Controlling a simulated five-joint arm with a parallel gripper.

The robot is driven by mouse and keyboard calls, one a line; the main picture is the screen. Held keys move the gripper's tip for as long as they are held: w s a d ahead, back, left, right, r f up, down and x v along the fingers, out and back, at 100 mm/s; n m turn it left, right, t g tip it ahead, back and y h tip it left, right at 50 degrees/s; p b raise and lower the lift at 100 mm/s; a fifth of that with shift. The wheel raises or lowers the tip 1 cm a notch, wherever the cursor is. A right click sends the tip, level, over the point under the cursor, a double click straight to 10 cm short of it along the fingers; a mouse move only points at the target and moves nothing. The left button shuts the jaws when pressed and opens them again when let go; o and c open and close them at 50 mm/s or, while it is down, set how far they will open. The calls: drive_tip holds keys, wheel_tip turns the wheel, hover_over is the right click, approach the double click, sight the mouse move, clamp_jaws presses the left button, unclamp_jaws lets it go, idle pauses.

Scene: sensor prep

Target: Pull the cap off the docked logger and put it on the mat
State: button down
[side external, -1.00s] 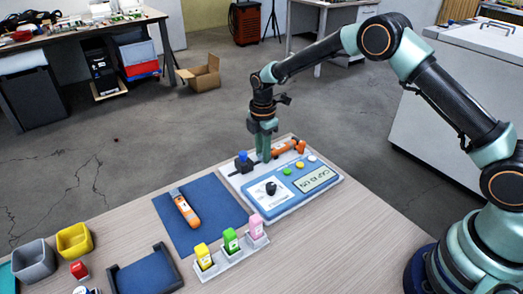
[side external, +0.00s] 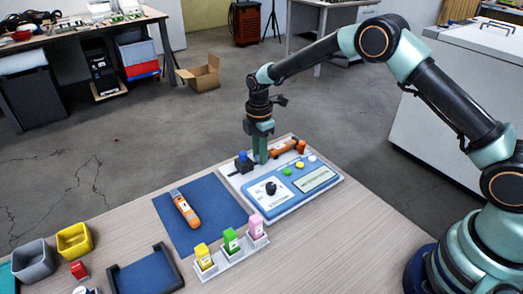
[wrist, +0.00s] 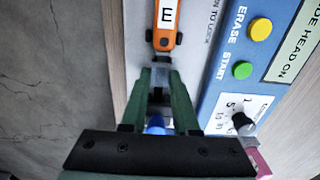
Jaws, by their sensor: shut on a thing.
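The docked logger (side external: 282,149) is orange and lies in the pale dock at the back of the blue-topped station (side external: 268,208).
A blue knob-like piece (side external: 242,157) stands just left of my fingers. A white rack (side external: 236,259) with yellow, green and pink blocks stands in front. A blue tray (side external: 146,274) and grey (side external: 34,264) and yellow (side external: 74,241) bins are at left. The mat's right part is clear.

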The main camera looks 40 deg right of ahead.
drive_tip(key=shift+a, duration=0.65)
idle(0.4)
drive_tip(key=shift+r, duration=0.1)
drive_tip(key=shift+r, duration=2.7)
drive_tip(key=s+a+r, duration=0.5)
drive_tip(key=a+r, duration=0.2)
drive_tip(key=a, duration=0.4)
wheel_tip(320, 180, up, 6)
hover_over(217, 231)
wheel_tip(217, 231, down, 19)
drive_tip(key=shift+f, duration=0.2)
drive_tip(key=shift+f, duration=0.15)
